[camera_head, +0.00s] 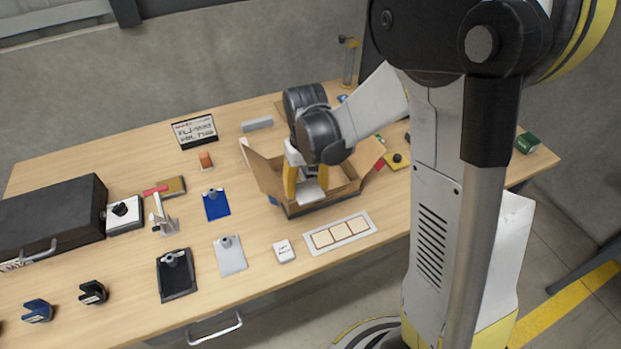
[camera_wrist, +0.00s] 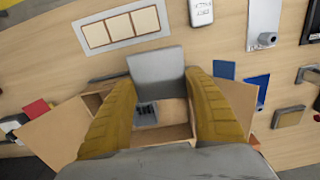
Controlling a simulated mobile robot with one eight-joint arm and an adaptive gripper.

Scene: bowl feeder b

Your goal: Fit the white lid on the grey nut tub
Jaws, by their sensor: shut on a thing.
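My gripper (camera_head: 306,184) points down over the open cardboard box. Its yellow fingers are shut on the white lid (camera_wrist: 157,68), a flat square piece that looks light grey in the wrist view. The lid also shows between the fingers in the head view (camera_head: 313,194). Below the lid, inside the box, a grey thing with dark openings (camera_wrist: 147,113) shows in part in the wrist view. It may be the grey nut tub, but I cannot tell for sure. The lid and fingers hide much of the box's inside.
The cardboard box (camera_head: 265,172) has its flaps spread outward. A white panel with three cream squares (camera_head: 370,220) lies in front of it. A small white box (camera_head: 284,251), a silver clipboard-like plate (camera_head: 231,262) and a blue one (camera_head: 216,208) lie to the left.

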